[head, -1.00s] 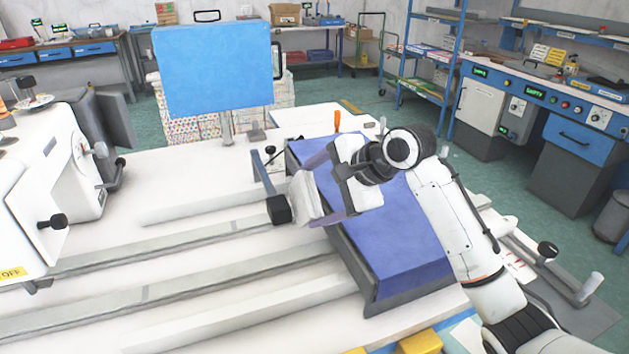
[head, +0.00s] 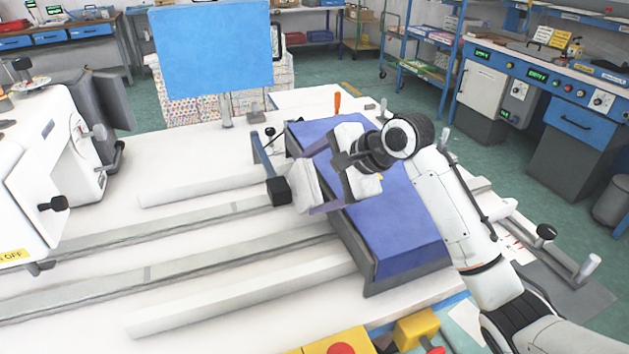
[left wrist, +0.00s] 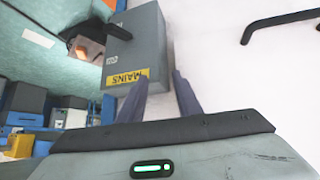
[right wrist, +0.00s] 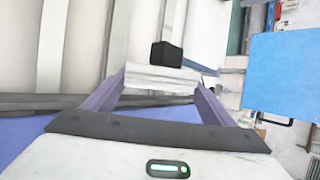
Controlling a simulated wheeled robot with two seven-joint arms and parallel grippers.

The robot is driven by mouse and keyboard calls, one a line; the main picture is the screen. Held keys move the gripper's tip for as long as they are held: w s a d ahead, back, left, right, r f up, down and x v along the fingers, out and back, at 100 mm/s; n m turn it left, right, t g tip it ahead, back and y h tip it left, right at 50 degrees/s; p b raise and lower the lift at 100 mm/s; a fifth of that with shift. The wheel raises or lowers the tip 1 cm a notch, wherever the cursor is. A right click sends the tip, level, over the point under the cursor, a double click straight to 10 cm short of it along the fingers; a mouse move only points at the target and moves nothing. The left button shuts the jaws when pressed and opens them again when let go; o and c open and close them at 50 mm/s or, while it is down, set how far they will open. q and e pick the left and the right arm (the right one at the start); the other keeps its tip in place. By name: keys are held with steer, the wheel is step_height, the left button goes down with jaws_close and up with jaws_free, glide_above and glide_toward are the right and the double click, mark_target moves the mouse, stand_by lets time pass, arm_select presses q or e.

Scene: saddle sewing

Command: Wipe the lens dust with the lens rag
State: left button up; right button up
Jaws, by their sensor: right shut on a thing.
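My right gripper (head: 329,180) is shut on a white block-like piece (head: 307,186), which looks like the lens rag. The piece also shows between both fingers in the right wrist view (right wrist: 160,82). A small black box (head: 278,191), perhaps the lens housing, sits just left of the white piece, on the end of a blue-grey bar; in the right wrist view it is just beyond the piece (right wrist: 166,56). I cannot tell whether they touch. No dust can be made out. My left gripper (left wrist: 162,78) is open with a narrow gap and holds nothing; the head view does not show it.
A blue-covered slab (head: 400,215) lies under my right arm. Long white and grey rails (head: 240,300) cross the white table. A blue panel (head: 213,50) stands behind. A white machine (head: 50,170) is at left. A yellow box with a red button (head: 330,343) is at the front.

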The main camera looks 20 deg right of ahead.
mark_target(290, 171)
steer(key=shift+a, duration=0.65)
steer(key=shift+w+a, duration=0.1)
steer(key=shift+w, duration=3.05)
steer(key=shift+s, duration=3.2)
steer(key=shift+d, duration=0.65)
step_height(290, 171, up, 14)
